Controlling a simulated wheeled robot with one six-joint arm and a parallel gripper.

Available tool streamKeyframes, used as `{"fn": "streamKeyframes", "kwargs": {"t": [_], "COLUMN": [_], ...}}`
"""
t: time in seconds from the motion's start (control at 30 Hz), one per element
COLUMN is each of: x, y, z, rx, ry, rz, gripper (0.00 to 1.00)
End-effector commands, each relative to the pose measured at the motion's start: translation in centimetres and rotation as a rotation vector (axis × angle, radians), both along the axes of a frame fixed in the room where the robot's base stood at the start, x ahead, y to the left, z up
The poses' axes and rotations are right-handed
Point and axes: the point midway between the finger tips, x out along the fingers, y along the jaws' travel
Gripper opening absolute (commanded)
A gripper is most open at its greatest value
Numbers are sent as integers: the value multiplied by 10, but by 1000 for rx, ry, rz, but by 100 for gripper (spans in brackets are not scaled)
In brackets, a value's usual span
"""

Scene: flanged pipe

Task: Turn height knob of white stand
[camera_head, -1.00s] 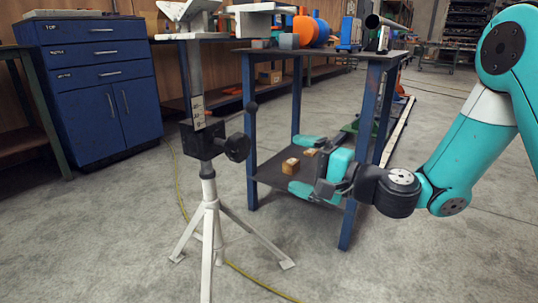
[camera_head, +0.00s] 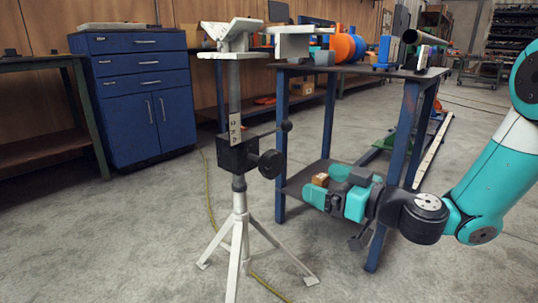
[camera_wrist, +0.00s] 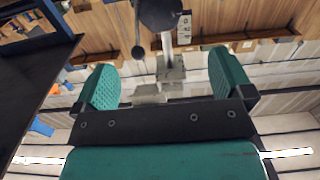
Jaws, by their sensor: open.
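The white stand (camera_head: 240,235) is a tripod with a grey post and a V-shaped head, left of centre in the head view. Its black height knob (camera_head: 271,164) sticks out to the right of the black clamp block. A thin lever with a ball end (camera_head: 286,126) is above it. My gripper (camera_head: 322,185) is to the right of the knob and lower, open and empty, apart from the stand. In the wrist view the gripper fingers (camera_wrist: 164,83) are spread wide. The dark knob (camera_wrist: 160,12) shows beyond them at the top edge, partly cut off.
A blue-legged table (camera_head: 411,125) stands behind my gripper, with pipe parts on top and a small wooden block (camera_head: 320,180) on its lower shelf. A blue cabinet (camera_head: 147,85) is at the back left. A yellow cable (camera_head: 208,190) crosses the floor behind the stand.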

Motion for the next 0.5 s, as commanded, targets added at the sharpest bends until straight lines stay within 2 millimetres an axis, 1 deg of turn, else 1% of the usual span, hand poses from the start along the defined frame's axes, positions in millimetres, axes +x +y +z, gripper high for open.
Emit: {"fn": "streamKeyframes", "kwargs": {"t": [0.03, 0.1, 0.47, 0.5], "x": [3, 10, 39, 45], "y": [8, 14, 54, 62], "z": [8, 9, 8, 3], "rx": [0, 0, 0, 0], "ry": [4, 3, 3, -3], "rz": [5, 4, 4, 6], "gripper": [98, 98, 98, 98]}}
